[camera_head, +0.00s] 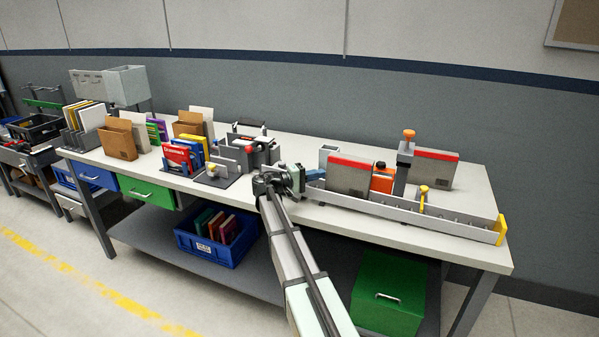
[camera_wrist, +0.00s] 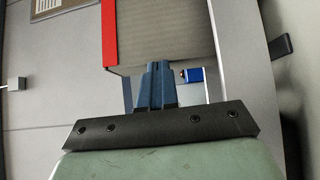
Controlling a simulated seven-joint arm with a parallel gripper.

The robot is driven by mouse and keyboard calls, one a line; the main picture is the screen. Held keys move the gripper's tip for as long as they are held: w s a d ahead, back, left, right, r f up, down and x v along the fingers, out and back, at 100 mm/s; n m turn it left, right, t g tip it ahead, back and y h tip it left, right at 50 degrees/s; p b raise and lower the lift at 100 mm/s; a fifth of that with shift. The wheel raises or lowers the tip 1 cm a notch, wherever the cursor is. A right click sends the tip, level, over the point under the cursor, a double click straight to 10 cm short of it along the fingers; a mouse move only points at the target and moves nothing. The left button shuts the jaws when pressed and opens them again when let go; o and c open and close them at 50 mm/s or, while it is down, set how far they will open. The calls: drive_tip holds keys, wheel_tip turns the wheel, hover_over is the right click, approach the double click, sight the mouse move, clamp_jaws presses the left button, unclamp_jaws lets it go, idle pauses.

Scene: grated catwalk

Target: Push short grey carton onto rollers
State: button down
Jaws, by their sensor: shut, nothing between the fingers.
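A grey carton with a red top strip (camera_head: 348,176) stands upright at the left end of a long, low grey channel on the bench. In the wrist view its face (camera_wrist: 175,32) fills the top middle, with the red strip on the left. A second grey carton with a red strip (camera_head: 434,168) stands farther right, behind an orange-topped post. My gripper (camera_head: 318,174) is just left of the first carton, blue fingers pointing at it. In the wrist view the closed fingertips (camera_wrist: 158,65) are in front of the carton; I cannot tell whether they touch. Separate rollers cannot be made out.
The channel (camera_head: 400,208) runs right to a yellow end piece (camera_head: 501,229). An orange object (camera_head: 382,179) and the post (camera_head: 402,166) stand between the cartons. A yellow-topped peg (camera_head: 423,198) is at the channel. Book holders and boxes crowd the bench's left half.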

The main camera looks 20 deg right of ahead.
sight(333, 175)
drive_tip(key=s+d, duration=0.6)
drive_tip(key=shift+w, duration=0.1)
drive_tip(key=w+a, duration=0.3)
drive_tip(key=a, duration=1)
drive_tip(key=shift+s, duration=0.15)
